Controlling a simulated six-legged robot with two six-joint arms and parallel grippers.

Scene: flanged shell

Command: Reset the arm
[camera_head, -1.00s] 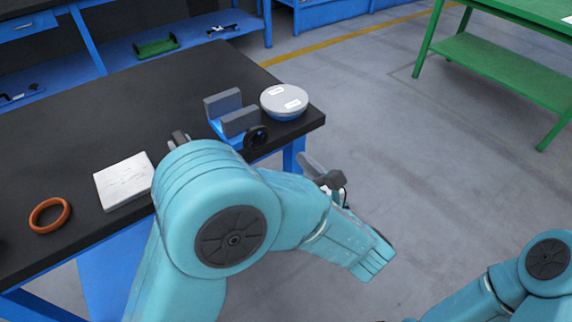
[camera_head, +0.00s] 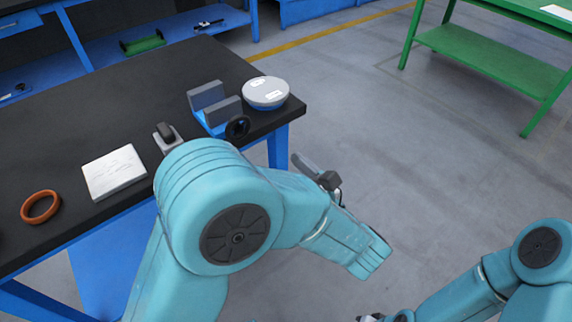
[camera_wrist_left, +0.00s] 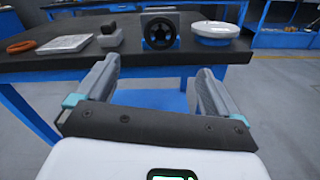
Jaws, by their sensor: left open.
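My left gripper (camera_wrist_left: 158,72) is open and empty. In the left wrist view its two grey fingers stand apart, pointing toward the front edge of the black-topped table (camera_wrist_left: 225,53). My right arm shows at the lower right. A small dark part that seems to be my right gripper (camera_head: 371,317) shows at the bottom edge, too cut off to read.
On the table (camera_head: 90,110) are an orange ring (camera_head: 40,220), a white plate (camera_head: 114,172), a small dark-topped block (camera_head: 167,138), a vise-like fixture with a handwheel (camera_head: 237,127) and a round grey-white flanged piece (camera_head: 265,92). A green bench (camera_head: 490,65) stands beyond open floor.

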